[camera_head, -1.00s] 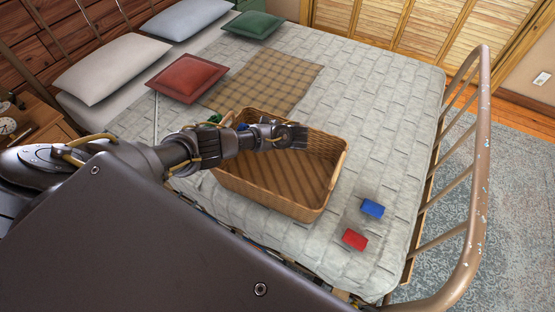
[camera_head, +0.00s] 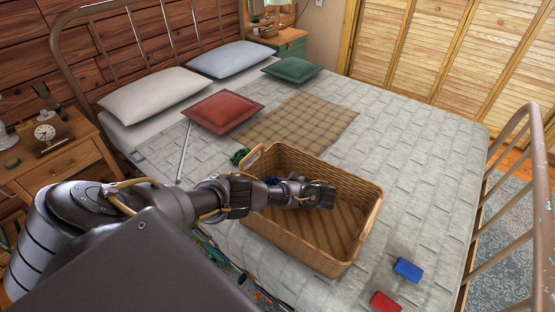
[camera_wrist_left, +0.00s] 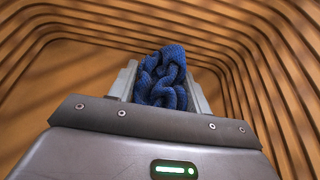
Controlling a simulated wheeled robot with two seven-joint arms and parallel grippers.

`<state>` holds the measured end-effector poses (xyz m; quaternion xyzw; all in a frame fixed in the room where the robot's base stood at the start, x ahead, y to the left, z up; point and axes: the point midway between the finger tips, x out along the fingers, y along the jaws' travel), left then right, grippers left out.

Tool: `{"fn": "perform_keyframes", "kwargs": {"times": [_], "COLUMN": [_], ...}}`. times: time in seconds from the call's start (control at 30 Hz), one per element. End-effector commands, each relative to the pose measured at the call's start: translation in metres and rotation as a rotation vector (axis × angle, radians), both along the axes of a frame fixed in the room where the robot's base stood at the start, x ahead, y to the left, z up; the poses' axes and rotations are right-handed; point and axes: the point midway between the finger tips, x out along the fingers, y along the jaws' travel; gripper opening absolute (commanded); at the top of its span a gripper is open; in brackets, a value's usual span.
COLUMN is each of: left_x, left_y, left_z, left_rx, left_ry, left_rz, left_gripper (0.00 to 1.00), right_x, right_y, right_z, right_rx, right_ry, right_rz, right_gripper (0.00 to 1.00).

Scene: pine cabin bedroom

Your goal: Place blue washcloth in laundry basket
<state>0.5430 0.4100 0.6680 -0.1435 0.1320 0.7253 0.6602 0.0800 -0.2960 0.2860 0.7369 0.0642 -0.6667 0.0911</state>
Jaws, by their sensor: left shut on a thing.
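The blue washcloth (camera_wrist_left: 162,82) is a crumpled, knitted-looking bundle between the fingers of my left gripper (camera_wrist_left: 164,92), which is shut on it. In the left wrist view, the slatted walls of the laundry basket (camera_wrist_left: 265,60) surround the cloth and gripper. In the head view, the brown wicker laundry basket (camera_head: 345,262) stands on the bed, and my left gripper (camera_head: 325,196) reaches over its left side into the opening. The held cloth is hidden there by the gripper. A small patch of blue (camera_head: 272,181) shows behind my arm; I cannot tell what it is. My right gripper is not in view.
A blue block (camera_head: 407,269) and a red block (camera_head: 385,301) lie right of the basket. A green item (camera_head: 240,156) touches or sits near its left corner. A metal bed frame (camera_head: 515,150) rises at right. A nightstand (camera_head: 62,150) stands at left.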

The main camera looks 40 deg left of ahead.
Motion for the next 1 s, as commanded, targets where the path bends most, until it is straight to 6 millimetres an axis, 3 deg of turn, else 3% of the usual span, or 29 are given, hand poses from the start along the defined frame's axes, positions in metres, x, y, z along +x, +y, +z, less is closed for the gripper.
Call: {"fn": "perform_keyframes", "kwargs": {"times": [0.07, 0.47, 0.5, 0.63, 1.0], "left_x": [0.0005, 0.0003, 0.0004, 0.0004, 0.0011], "left_y": [-0.0007, -0.0001, 0.0000, -0.0001, -0.0038], "left_z": [-0.0090, -0.0139, -0.0126, -0.0129, -0.0077], "left_rx": [-0.001, 0.000, 0.000, 0.000, -0.003], "left_ry": [-0.001, -0.002, -0.002, -0.002, -0.002], "left_rz": [-0.001, 0.001, 0.001, 0.000, -0.002], "left_gripper": [0.28, 0.28, 0.54, 0.70, 0.70], "right_x": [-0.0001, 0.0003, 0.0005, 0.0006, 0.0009], "right_y": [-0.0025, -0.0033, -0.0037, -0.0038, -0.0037], "right_z": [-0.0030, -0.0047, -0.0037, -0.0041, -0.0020], "right_rx": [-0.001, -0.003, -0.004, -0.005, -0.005], "right_ry": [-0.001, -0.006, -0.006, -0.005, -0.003], "right_rz": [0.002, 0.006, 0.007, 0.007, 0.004], "right_gripper": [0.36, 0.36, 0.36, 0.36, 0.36]}}
